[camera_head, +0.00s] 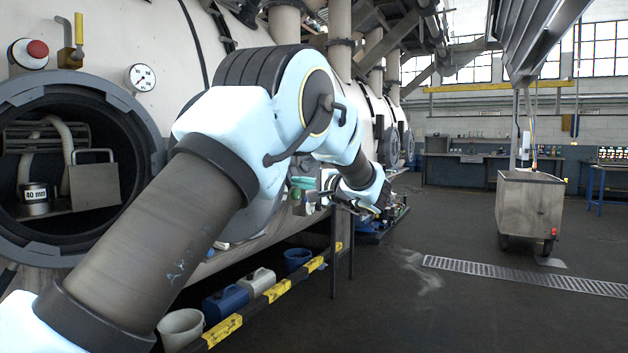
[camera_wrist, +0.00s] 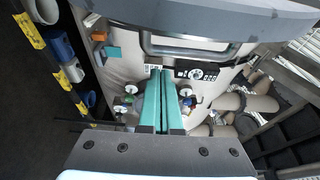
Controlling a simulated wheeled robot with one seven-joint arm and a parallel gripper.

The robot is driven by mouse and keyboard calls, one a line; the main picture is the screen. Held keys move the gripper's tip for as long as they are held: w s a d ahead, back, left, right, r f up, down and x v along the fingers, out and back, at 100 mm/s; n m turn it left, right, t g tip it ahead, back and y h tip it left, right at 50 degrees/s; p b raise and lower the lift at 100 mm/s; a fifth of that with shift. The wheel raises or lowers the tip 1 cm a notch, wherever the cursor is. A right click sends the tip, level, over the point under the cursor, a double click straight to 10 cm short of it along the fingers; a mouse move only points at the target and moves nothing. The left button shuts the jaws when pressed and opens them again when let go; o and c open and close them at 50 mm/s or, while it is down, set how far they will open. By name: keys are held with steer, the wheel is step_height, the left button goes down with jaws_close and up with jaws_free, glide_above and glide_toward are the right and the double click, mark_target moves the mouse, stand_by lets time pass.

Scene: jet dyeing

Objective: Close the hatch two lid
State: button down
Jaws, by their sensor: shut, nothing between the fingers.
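An open round hatch (camera_head: 140,135) with a dark grey ring shows at the left of the head view, with pipes and a metal box inside. A broad, pale rounded surface (camera_head: 262,215) shows partly behind my arm; I cannot tell whether it is the hatch two lid. In the wrist view a thick dark grey curved rim (camera_wrist: 205,18) crosses the top, possibly a lid's edge. My gripper (camera_wrist: 160,73) shows there with its teal fingers together and empty, below that rim. I cannot tell whether the fingers touch anything.
Buckets and canisters (camera_head: 226,302) line the machine's foot behind a yellow-black edge (camera_head: 277,291). A wheeled cart (camera_head: 530,205) stands right. The floor between is clear, with a drain grate (camera_head: 525,275).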

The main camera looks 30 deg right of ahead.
steer(key=s+a, duration=0.2)
steer(key=a, duration=0.1)
steer(key=shift+a+p, duration=0.25)
steer(key=shift+p, duration=0.05)
steer(key=shift+s+a, duration=0.1)
